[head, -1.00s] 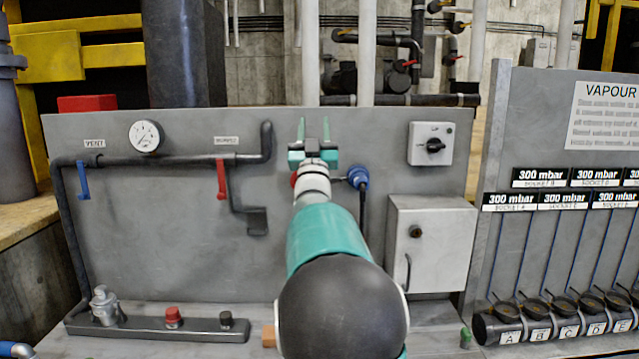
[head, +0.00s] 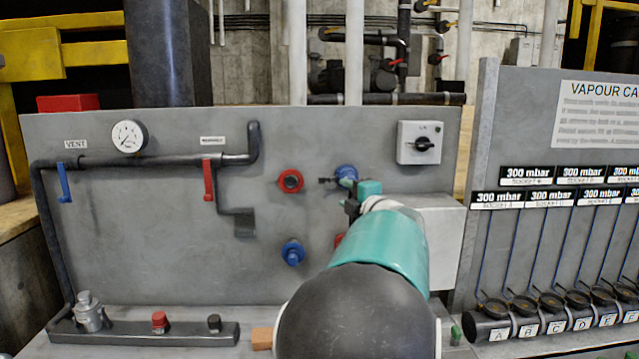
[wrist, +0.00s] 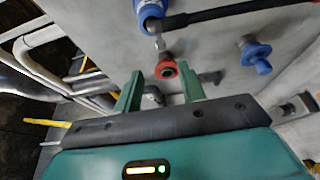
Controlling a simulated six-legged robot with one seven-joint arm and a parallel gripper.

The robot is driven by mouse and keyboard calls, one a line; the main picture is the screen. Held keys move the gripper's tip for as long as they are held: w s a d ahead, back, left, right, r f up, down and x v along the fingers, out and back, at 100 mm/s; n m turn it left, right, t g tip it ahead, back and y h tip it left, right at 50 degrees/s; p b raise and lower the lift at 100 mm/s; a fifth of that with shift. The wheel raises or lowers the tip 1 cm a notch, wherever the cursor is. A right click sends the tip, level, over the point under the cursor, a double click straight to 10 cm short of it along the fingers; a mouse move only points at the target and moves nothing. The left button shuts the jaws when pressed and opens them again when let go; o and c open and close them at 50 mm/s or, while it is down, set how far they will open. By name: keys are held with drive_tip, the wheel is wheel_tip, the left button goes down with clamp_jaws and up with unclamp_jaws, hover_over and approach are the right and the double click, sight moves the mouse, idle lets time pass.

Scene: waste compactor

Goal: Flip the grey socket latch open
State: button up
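My gripper (head: 348,190) is at the right part of the grey panel, in front of and just below the upper blue socket (head: 345,173). In the wrist view its two green fingers (wrist: 161,90) are apart with nothing between them. A red socket (wrist: 166,69) shows just beyond the fingertips. The blue socket with a thick black cable (wrist: 240,13) shows at the top of the wrist view. A small grey piece (wrist: 160,43) sits between these two sockets; it may be the latch, but I cannot tell its position clearly.
Another red socket (head: 290,181) and a lower blue socket (head: 293,252) are on the panel left of my arm. A rotary switch box (head: 419,143) is above right. A grey cabinet (head: 445,235) stands close to the right of my arm, partly hidden.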

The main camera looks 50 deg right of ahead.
sight(322, 181)
drive_tip(key=x, duration=1.2)
drive_tip(key=shift+w+a, duration=0.1)
drive_tip(key=shift+w, duration=0.15)
clamp_jaws()
